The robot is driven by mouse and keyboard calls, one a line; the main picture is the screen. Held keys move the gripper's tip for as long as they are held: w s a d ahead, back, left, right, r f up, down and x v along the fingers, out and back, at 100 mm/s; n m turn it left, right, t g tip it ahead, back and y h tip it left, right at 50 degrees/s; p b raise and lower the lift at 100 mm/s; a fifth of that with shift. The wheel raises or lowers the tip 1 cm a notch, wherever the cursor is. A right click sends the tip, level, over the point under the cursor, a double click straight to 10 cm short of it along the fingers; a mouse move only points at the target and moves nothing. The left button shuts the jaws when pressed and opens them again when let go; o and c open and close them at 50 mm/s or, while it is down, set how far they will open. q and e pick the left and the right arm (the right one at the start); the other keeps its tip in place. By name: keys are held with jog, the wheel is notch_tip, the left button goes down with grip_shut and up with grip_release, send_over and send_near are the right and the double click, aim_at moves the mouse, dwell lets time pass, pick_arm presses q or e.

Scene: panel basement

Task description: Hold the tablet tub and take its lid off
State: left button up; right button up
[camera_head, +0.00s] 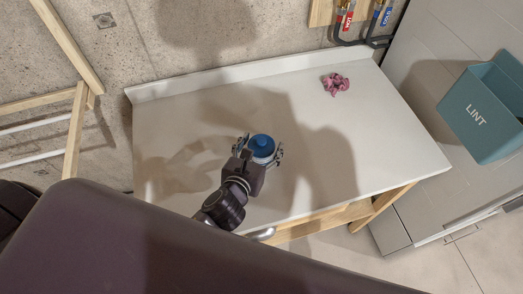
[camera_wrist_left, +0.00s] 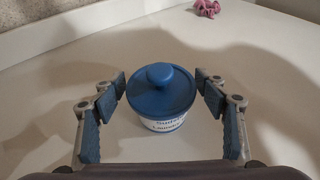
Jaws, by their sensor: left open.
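The tablet tub (camera_wrist_left: 163,124) is white with dark lettering and stands upright on the white table (camera_head: 310,115). Its round blue lid (camera_head: 261,145) with a knob on top sits on it; the lid also shows in the left wrist view (camera_wrist_left: 160,90). My left gripper (camera_head: 260,154) is open, with one finger on each side of the tub. In the left wrist view (camera_wrist_left: 161,88) a gap shows between each finger pad and the tub. My right gripper is not in view.
A crumpled pink cloth (camera_head: 335,84) lies at the table's back right. A teal LINT bin (camera_head: 485,108) is on the grey cabinet front at right. Taps (camera_head: 345,18) and dark pipes are on the wall behind. A wooden rack (camera_head: 76,125) stands at left. The table around the tub is clear.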

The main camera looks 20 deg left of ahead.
pick_arm(q)
jog(key=shift+p+x, duration=0.55)
jog(key=shift+x, duration=2.05)
jog(key=shift+s, duration=0.1)
jog(key=shift+c, duration=0.4)
jog(key=c, duration=1.3)
